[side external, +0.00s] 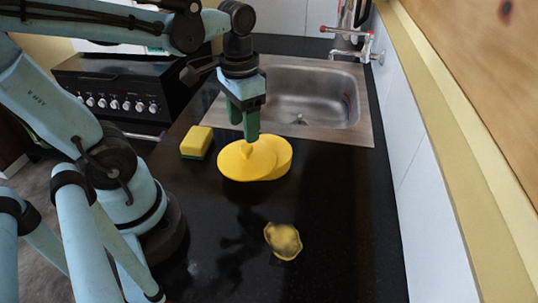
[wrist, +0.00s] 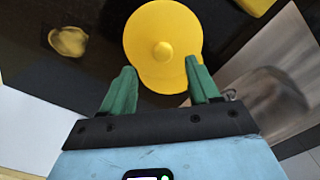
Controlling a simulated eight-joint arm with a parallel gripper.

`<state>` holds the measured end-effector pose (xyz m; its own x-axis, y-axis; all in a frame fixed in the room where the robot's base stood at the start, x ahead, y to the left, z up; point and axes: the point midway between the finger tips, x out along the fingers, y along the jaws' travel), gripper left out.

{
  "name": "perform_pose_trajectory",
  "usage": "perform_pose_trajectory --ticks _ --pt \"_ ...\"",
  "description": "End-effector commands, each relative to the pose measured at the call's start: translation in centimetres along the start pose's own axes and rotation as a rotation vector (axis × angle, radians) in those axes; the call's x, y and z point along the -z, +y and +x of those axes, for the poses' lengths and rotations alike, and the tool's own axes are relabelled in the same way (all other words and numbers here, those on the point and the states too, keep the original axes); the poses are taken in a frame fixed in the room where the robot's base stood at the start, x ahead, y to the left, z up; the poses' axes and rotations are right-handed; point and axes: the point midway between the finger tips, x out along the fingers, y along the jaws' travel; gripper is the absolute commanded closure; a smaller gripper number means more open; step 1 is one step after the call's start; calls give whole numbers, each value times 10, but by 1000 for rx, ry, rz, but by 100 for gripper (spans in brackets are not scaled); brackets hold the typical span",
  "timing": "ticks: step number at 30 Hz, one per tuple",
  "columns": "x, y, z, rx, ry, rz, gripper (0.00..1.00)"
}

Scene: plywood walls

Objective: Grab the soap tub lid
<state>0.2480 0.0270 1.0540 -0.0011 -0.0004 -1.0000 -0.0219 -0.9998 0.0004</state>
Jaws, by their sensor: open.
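The soap tub lid (side external: 240,166) is a round yellow disc with a small knob, seen on the black counter beside the sink. It sits tilted against or over another round yellow piece (side external: 283,153), apparently the tub, mostly hidden behind it. In the wrist view the lid (wrist: 160,25) faces the camera, its knob near the middle, between and beyond the fingertips. My gripper (side external: 246,133) points down just above the lid's upper edge. Its green fingers (wrist: 160,72) are spread apart with nothing between them. Whether a fingertip touches the lid cannot be told.
A yellow-green sponge (side external: 196,142) lies left of the lid. A crumpled-looking yellow item (side external: 283,240) lies nearer on the counter (side external: 335,200). The steel sink (side external: 310,95) with a red-handled tap (side external: 350,45) is behind. A wall runs along the right; the front counter is mostly clear.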

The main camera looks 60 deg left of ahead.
Motion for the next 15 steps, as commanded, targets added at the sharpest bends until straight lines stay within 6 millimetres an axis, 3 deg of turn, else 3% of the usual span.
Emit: perform_pose_trajectory --ticks 4,15 --pt "1 0 15 0 1 -1 39" --pt "2 -2 32 0 1 -1 39"
